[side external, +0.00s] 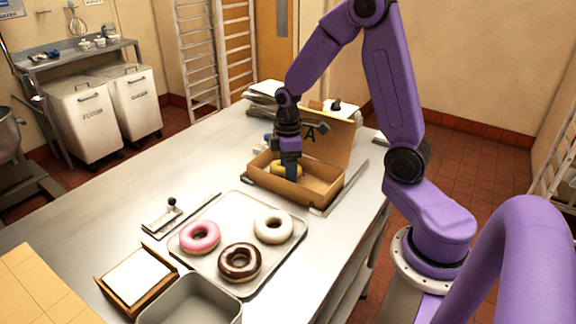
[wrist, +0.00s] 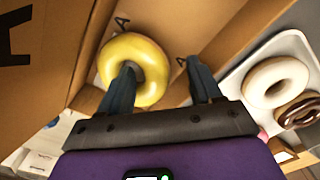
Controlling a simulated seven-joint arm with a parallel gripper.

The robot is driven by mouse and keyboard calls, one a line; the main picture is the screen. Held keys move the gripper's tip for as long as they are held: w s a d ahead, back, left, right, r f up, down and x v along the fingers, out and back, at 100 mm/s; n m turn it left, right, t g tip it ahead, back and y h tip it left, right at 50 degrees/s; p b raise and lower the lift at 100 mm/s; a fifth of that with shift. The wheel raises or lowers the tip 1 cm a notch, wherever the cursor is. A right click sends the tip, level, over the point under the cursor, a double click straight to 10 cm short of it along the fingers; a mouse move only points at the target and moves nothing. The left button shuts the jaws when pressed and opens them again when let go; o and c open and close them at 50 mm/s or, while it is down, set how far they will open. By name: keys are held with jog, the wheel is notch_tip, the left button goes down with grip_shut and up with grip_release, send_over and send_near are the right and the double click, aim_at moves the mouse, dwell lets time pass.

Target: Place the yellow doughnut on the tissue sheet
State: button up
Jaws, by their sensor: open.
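The yellow doughnut (side external: 278,168) lies in the left part of an open cardboard box (side external: 322,187). In the wrist view the doughnut (wrist: 148,55) shows as a glazed ring near the box wall. My gripper (side external: 291,175) is open and reaches down into the box at the doughnut. In the wrist view one finger of my gripper (wrist: 160,66) overlaps the doughnut's hole and the other is outside its rim. I cannot tell how deep the fingers are. A white sheet, apparently the tissue sheet (side external: 138,277), lies in a small brown tray at the table's front left.
A metal tray (side external: 214,262) holds a pink doughnut (side external: 200,237), a chocolate one (side external: 240,262) and a white one (side external: 273,227). A grey pan (side external: 190,302) stands in front. The box's raised lid (side external: 328,137) stands behind. The table's left side is mostly clear.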

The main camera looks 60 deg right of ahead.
jog(key=shift+r, duration=0.15)
notch_tip(320, 180, up, 12)
jog(key=s+a+f+n, duration=0.1)
jog(key=s+a+n, duration=0.1)
jog(key=s+a, duration=0.8)
jog(key=s+a+f, duration=0.1)
jog(key=s+a, duration=0.1)
jog(key=s, duration=0.4)
jog(key=s+a+f+n, duration=0.1)
jog(key=s, duration=0.6)
jog(key=shift+s+a+f+n, duration=0.15)
jog(key=shift+a+f+n, duration=0.15)
jog(key=shift+a, duration=0.05)
dwell(0.7)
jog(key=shift+c, duration=1)
